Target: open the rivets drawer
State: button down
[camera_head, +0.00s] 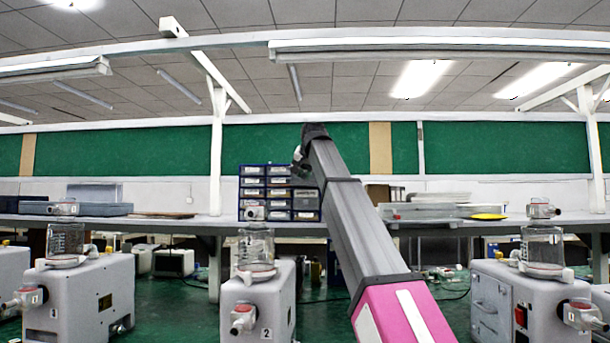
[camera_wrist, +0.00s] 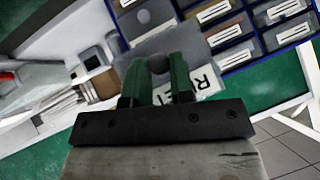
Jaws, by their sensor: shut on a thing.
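The blue drawer cabinet (camera_head: 265,182) stands on the far bench in the head view, left of my arm. My gripper (camera_wrist: 158,65) has green fingers, shut on a dark round knob (camera_wrist: 157,62) in the wrist view. The knob is on a grey drawer front (camera_wrist: 142,46). A white label (camera_wrist: 207,82) on this drawer is partly hidden by my fingers; an "R" and part of "ET" show. The drawer looks larger and nearer than its neighbours, but I cannot tell how far out it is. In the head view my arm hides the fingertips.
Other labelled drawers (camera_wrist: 232,28) sit beside this one. Flat trays (camera_head: 430,210) and a yellow plate (camera_head: 488,216) lie on the bench to the right. Grey pump units, including number 2 (camera_head: 258,302), stand in the foreground. The green floor shows between them.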

jog(key=c, duration=1)
grip_release()
jog(key=v, duration=1)
jog(key=shift+s+d+r, duration=0.1)
jog(key=shift+s+r, duration=0.15)
jog(key=shift+s, duration=0.05)
